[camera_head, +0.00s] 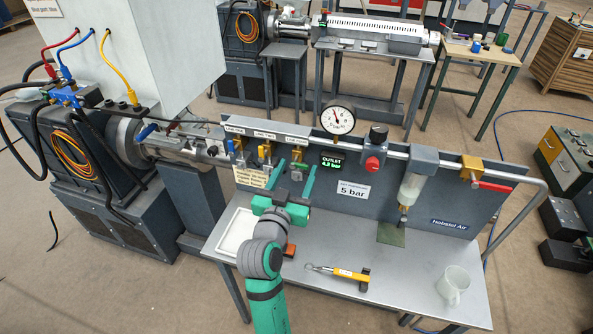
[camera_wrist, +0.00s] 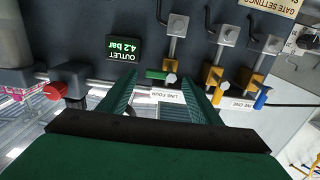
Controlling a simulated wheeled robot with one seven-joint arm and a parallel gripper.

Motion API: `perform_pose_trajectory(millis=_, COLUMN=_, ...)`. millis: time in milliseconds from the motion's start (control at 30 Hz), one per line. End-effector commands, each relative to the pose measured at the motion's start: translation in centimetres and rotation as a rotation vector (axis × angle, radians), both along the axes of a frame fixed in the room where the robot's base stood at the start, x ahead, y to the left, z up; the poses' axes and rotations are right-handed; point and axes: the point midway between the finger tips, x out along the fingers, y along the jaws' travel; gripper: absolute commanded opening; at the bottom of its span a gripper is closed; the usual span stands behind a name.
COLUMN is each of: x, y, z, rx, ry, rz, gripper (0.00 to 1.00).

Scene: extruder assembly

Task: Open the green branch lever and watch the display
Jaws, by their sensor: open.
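The green branch lever (camera_wrist: 156,74) sits on the third branch valve, by the LINE FOUR label (camera_wrist: 166,95). In the wrist view it lies across the picture, ahead of and between my fingers; contact cannot be told. My gripper (camera_head: 296,170) is open in front of the panel, with its fingers pointing at this valve; it also shows in the wrist view (camera_wrist: 168,92). The lever is hard to make out in the head view.
Close beside it are a yellow lever (camera_wrist: 216,95) and a blue lever (camera_wrist: 262,98). A pressure gauge (camera_head: 338,120), a red knob (camera_head: 372,163) and a red lever (camera_head: 495,187) are further right. The bench holds a white tray (camera_head: 225,246), a yellow-handled tool (camera_head: 345,273) and a mug (camera_head: 453,284).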

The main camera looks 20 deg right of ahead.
Motion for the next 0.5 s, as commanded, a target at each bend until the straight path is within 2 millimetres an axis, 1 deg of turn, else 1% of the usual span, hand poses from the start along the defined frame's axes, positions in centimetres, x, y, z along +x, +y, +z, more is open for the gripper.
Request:
perform_pose_trajectory(millis=100, x=0.35, y=-0.26, z=0.05, rx=-0.001, ry=-0.001, rz=0.0, gripper=0.58)
perform_pose_trajectory(millis=333, x=0.39, y=-0.26, z=0.03, rx=-0.001, ry=-0.001, rz=0.0, gripper=0.58)
perform_pose_trajectory(millis=367, x=0.39, y=-0.25, z=0.03, rx=-0.001, ry=-0.001, rz=0.0, gripper=0.55)
perform_pose_trajectory(millis=400, x=0.39, y=-0.25, z=0.03, rx=-0.001, ry=-0.001, rz=0.0, gripper=0.46)
perform_pose_trajectory(millis=467, x=0.38, y=-0.24, z=0.03, rx=-0.001, ry=-0.001, rz=0.0, gripper=0.32)
perform_pose_trajectory(millis=500, x=0.38, y=-0.24, z=0.03, rx=-0.001, ry=-0.001, rz=0.0, gripper=0.22)
